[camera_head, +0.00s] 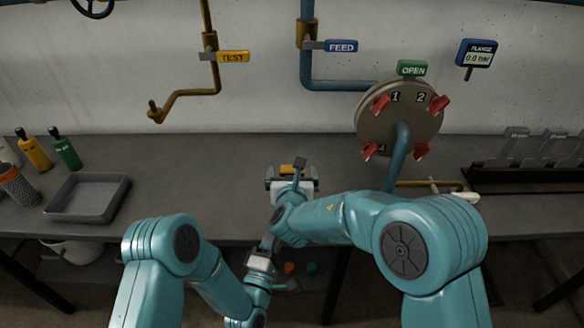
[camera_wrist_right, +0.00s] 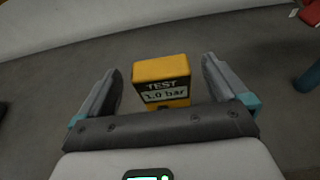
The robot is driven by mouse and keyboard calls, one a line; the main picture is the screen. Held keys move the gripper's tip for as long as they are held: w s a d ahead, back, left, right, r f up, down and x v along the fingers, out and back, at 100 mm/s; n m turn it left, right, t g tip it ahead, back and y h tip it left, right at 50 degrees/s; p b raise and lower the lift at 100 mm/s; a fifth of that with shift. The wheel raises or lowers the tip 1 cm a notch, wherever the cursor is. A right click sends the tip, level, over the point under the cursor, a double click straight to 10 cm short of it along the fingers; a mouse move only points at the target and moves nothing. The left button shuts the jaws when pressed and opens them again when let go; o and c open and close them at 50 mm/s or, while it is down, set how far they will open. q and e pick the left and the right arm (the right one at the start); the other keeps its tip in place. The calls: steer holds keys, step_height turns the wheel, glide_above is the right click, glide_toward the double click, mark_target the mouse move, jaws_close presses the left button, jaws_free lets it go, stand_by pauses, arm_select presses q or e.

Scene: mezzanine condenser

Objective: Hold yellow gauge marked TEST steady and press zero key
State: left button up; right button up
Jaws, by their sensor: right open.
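The yellow gauge marked TEST shows in the right wrist view (camera_wrist_right: 161,71), with 1.0 bar on its dark face. In the head view its yellow top (camera_head: 287,168) shows over the bench, partly hidden by my right gripper (camera_head: 292,184). In the wrist view my right gripper (camera_wrist_right: 163,88) is open, with one finger on each side of the gauge and a gap on both sides. My left gripper (camera_head: 268,243) is low in front of the bench edge, partly covered by the arms; its jaws cannot be made out. I cannot make out the zero key.
A round plate (camera_head: 399,118) with red handles stands at the right. A grey tray (camera_head: 88,197) and bottles (camera_head: 66,150) are at the left. The bench between tray and gauge is clear.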

steer(key=x, duration=0.4)
steer(key=c, duration=1.2)
steer(key=shift+c, duration=0.2)
arm_select(q)
steer(key=shift+c, duration=0.3)
jaws_close()
stand_by(1.2)
